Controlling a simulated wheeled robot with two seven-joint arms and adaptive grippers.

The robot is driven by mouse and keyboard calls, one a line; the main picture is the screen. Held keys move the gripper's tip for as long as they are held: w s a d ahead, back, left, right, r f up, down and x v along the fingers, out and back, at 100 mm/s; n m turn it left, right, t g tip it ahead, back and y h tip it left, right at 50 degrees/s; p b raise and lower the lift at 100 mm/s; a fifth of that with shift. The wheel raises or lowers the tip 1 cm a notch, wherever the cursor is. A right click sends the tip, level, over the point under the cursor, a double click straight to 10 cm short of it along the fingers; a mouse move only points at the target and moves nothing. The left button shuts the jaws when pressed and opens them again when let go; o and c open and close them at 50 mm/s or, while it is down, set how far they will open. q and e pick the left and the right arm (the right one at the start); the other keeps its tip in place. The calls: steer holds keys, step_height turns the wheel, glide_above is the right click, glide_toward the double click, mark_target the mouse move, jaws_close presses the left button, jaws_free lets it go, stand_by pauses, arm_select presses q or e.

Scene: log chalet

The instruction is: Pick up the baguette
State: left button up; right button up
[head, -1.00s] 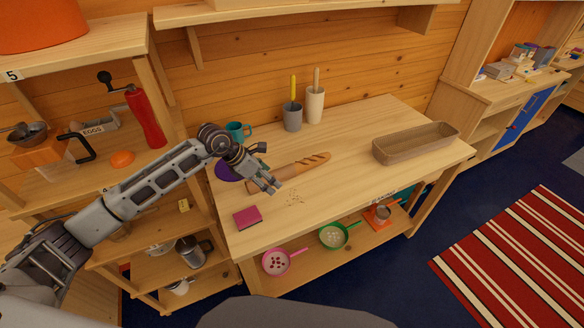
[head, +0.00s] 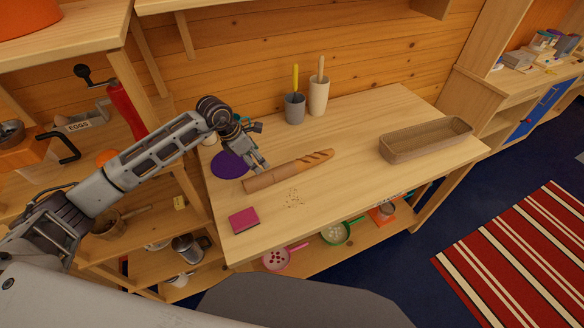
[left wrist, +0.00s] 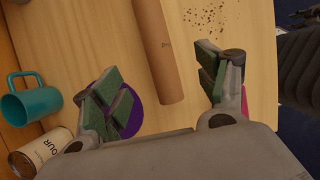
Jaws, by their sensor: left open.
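The baguette (head: 296,168) lies on the wooden table, its scored end to the right and its left part in a brown paper sleeve (head: 262,180). My left gripper (head: 255,172) is above the table at the sleeved end of the baguette. In the left wrist view my left gripper (left wrist: 163,95) is open, with its two fingers apart and the sleeved end (left wrist: 158,60) showing between and beyond them. Nothing is in its jaws. I cannot tell the exact height of the fingers above the baguette.
A purple disc (head: 230,165) and a pink sponge-like block (head: 244,220) lie near the baguette. A teal mug (left wrist: 30,100) and a can (left wrist: 42,150) stand close to the gripper. Crumbs (head: 293,198) lie in front. A long basket (head: 425,141) is at right; the table between is clear.

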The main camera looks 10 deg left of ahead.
mark_target(273, 172)
arm_select(q)
steer(key=shift+b+x, duration=0.85)
steer(key=shift+x, duration=0.95)
steer(key=shift+b+x, duration=1.1)
steer(key=shift+x, duration=1.1)
steer(key=shift+w+d+f, duration=0.15)
steer(key=shift+w+f, duration=0.05)
steer(key=shift+f, duration=0.1)
arm_select(e)
steer(key=shift+s+f, duration=0.1)
steer(key=shift+f, duration=2.05)
arm_select(q)
steer(key=shift+w+d+f+b, duration=0.35)
steer(key=shift+f+b, duration=0.1)
steer(key=shift+f, duration=0.15)
steer(key=shift+w+d+f+b, duration=0.25)
steer(key=shift+w+f+b, duration=0.15)
steer(key=shift+f, duration=0.2)
steer(key=shift+b+x, duration=0.65)
steer(key=shift+x, duration=0.5)
arm_select(e)
steer(key=shift+a+f, duration=0.2)
steer(key=shift+f, duration=1.15)
arm_select(q)
steer(key=shift+c, duration=0.5)
steer(key=c, duration=1.2)
arm_select(e)
steer(key=shift+d, duration=0.2)
